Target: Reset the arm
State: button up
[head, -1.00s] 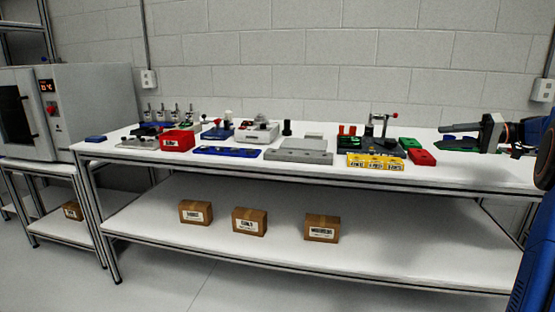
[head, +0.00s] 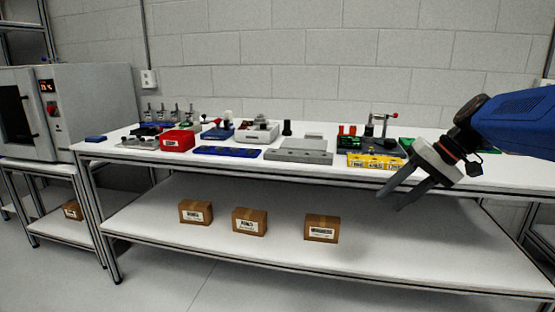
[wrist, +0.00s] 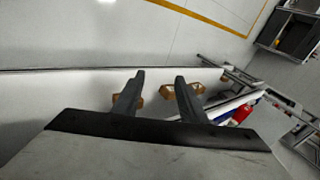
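My gripper (head: 402,192) hangs at the right of the head view, in front of the workbench's front edge, with its fingers pointing down and to the left. The two dark fingers are apart and nothing is between them. In the wrist view my gripper (wrist: 158,82) also shows both fingers spread and empty, with the floor and cardboard boxes beyond. My blue arm reaches in from the right edge and hides part of the bench top's right end.
The white workbench (head: 455,178) carries a yellow bin (head: 375,161), a grey block (head: 298,151), a blue tray (head: 228,151) and a red bin (head: 177,140). Cardboard boxes (head: 322,228) stand on the lower shelf. An oven-like machine (head: 95,105) is at left.

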jog(key=s+f+t+h, duration=0.1)
jog(key=s+f+h, duration=0.2)
jog(key=s+f, duration=0.5)
jog(key=s+f+n+t+h, duration=0.1)
jog(key=s+f+h, duration=0.2)
jog(key=s+f, duration=0.4)
jog(key=s, duration=0.8)
jog(key=shift+a+f+h, duration=0.25)
jog(key=shift+f+h, duration=0.05)
jog(key=shift+f, duration=0.05)
